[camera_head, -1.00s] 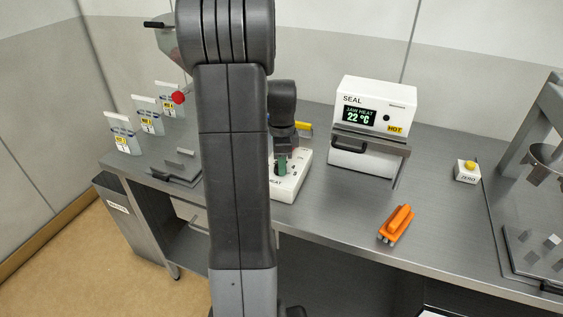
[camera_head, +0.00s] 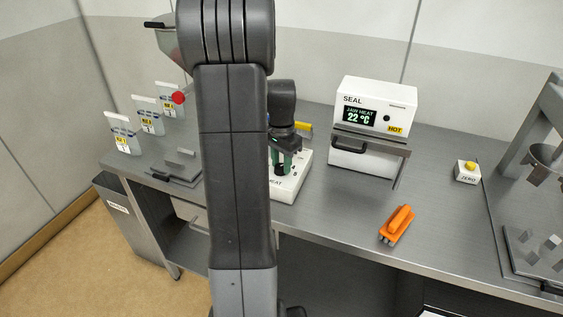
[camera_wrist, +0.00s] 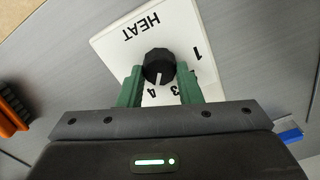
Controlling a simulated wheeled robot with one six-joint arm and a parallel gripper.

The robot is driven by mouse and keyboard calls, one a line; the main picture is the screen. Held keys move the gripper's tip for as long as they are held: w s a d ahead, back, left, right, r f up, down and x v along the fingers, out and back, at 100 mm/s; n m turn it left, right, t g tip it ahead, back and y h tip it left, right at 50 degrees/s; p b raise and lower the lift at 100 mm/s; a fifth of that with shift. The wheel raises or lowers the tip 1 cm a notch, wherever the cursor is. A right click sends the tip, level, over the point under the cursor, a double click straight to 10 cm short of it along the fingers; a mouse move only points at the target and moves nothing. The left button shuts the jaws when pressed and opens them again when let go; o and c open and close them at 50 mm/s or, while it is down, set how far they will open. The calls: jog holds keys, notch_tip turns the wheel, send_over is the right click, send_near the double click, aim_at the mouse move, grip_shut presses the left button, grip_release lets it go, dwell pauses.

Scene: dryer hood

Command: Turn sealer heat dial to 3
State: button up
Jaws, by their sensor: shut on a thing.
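The heat dial is a black knob (camera_wrist: 159,66) on a white box marked HEAT (camera_wrist: 128,45), seen upside down in the wrist view. Its white pointer mark faces the bottom of the picture, between the 4 and the 3, nearer the 4. The 1 shows at the right; a 2 is not visible. My gripper (camera_wrist: 160,84) has its green fingers on both sides of the knob, shut on it. In the head view my gripper (camera_head: 284,160) points down over the white box (camera_head: 288,186), and my arm hides the box's left part.
The white sealer (camera_head: 373,115) reads JAW HEAT 22 °C, with a HOT label. An orange-handled tool (camera_head: 397,224) lies near the bench's front edge. Several labelled pouches (camera_head: 148,116) stand at left.

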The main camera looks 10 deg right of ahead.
aim_at(281, 165)
jog(key=n, duration=0.7)
jog(key=shift+w+r, duration=0.1)
dwell(0.5)
jog(key=o, duration=1)
jog(key=shift+c, duration=0.2)
notch_tip(281, 165, up, 14)
jog(key=shift+b, duration=0.35)
jog(key=shift+f, duration=0.25)
